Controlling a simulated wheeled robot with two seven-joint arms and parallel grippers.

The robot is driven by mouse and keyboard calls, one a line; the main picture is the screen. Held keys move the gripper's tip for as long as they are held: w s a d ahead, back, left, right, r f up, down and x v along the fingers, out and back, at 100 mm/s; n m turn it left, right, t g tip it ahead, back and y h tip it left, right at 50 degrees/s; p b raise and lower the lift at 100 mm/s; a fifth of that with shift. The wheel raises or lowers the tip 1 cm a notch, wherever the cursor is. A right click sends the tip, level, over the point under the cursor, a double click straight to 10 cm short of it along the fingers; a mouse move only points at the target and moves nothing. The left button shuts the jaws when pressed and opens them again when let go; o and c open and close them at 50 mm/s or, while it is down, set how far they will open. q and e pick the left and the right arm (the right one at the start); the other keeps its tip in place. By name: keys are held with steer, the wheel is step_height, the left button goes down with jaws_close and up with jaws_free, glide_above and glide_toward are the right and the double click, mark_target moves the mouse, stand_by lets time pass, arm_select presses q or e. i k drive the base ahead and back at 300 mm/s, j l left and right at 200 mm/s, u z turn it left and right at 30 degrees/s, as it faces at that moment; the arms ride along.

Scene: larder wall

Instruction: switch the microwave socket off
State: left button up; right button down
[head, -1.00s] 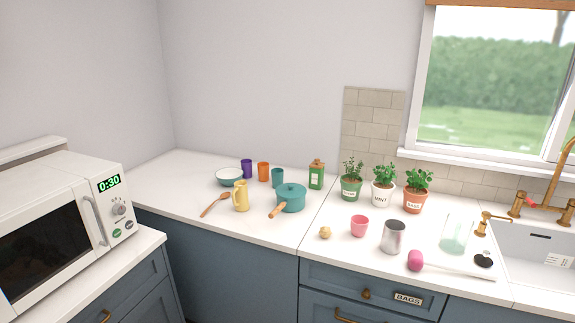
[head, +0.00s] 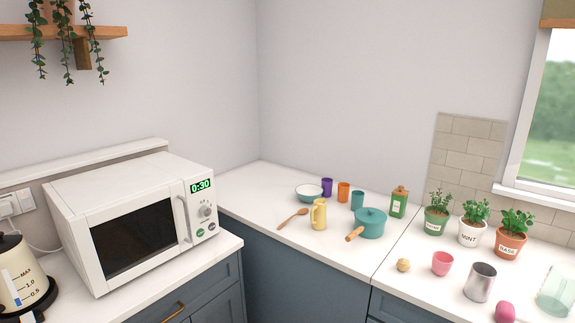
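The white microwave (head: 130,225) stands on the left counter, its door shut and its green display reading 0:30. A white wall socket plate (head: 16,203) is at the far left edge, just left of the microwave, partly cut off by the frame. A cable runs from below it behind the microwave. The plate is too small to tell which switch is the microwave's or how it is set. Neither of my grippers is in view.
A cream kettle (head: 18,278) stands on the left counter below the socket plate. A wooden shelf (head: 75,32) with trailing plants hangs above. The far counter holds a teal pot (head: 370,223), a yellow jug (head: 319,214), cups and potted herbs.

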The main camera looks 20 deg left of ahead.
mark_target(26, 201)
steer(key=u, duration=2.05)
steer(key=i+l+u, duration=0.2)
steer(key=i+l, duration=0.6)
steer(key=k, duration=0.35)
steer(key=i, duration=0.4)
